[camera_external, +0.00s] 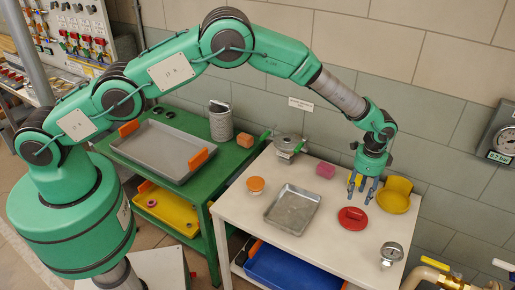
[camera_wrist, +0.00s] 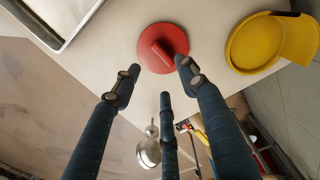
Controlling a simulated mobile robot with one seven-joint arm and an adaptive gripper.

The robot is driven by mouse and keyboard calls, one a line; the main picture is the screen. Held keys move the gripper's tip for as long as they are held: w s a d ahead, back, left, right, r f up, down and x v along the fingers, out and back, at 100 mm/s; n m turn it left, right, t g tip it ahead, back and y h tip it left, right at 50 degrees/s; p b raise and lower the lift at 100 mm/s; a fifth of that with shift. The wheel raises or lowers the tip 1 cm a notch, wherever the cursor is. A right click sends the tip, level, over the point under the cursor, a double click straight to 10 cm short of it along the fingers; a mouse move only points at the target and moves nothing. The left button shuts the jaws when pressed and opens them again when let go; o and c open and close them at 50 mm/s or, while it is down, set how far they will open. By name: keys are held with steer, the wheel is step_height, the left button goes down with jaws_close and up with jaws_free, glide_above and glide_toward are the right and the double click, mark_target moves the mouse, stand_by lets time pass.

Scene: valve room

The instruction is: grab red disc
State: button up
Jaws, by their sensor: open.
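The red disc (camera_external: 352,218) lies flat on the white table, with a raised bar across its top. In the wrist view the red disc (camera_wrist: 163,47) is just beyond my fingertips, and nothing covers its middle. My gripper (camera_external: 363,190) is above the table, pointing down, a little above and behind the disc. In the wrist view my gripper (camera_wrist: 157,88) shows three dark fingers spread apart with nothing between them. The fingers and the disc look apart.
A yellow round dish (camera_external: 393,201) stands close right of the disc. A pressure gauge (camera_external: 391,253) stands near the front right. A wall (camera_external: 440,140) rises behind the table.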

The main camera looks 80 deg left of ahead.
glide_above(355, 212)
steer(key=shift+s+f, duration=0.1)
steer(key=shift+f, duration=2)
steer(key=shift+f, duration=0.1)
steer(key=shift+f, duration=2.45)
jaws_close()
